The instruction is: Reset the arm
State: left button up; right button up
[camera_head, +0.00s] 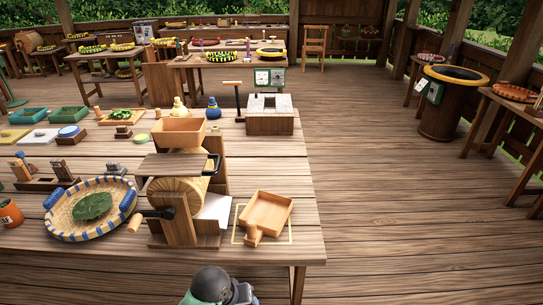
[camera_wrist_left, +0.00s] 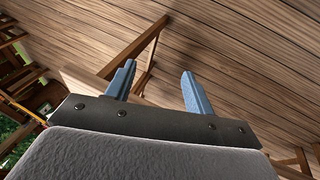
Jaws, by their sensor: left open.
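My left gripper (camera_wrist_left: 158,68) shows in the left wrist view with its two blue fingers apart and nothing between them. Wooden floor planks and table legs lie beyond the fingers. In the head view, a dark rounded part of my own arm (camera_head: 212,284) shows at the bottom edge, in front of the table's front edge. No gripper fingers show in the head view. My right gripper is in neither view.
The wooden table (camera_head: 285,170) holds a roller machine (camera_head: 178,200), a woven basket (camera_head: 90,208) with a green leaf, an orange-brown wooden tray (camera_head: 267,212) and a grey stove-like box (camera_head: 270,122). Open floor (camera_head: 400,220) lies right of the table.

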pick_arm(q)
jog(key=s+a+f+m+y, duration=0.2)
jog(key=s+a+m+y, duration=0.1)
jog(key=s+a, duration=1.15)
notch_tip(320, 180, down, 25)
jog(key=d, duration=0.3)
jog(key=s+f, duration=0.4)
jog(key=f, duration=0.8)
jog(key=s+f+g, duration=0.1)
jog(key=s+f, duration=0.2)
jog(key=f, duration=0.8)
jog(key=shift+s+f, duration=0.35)
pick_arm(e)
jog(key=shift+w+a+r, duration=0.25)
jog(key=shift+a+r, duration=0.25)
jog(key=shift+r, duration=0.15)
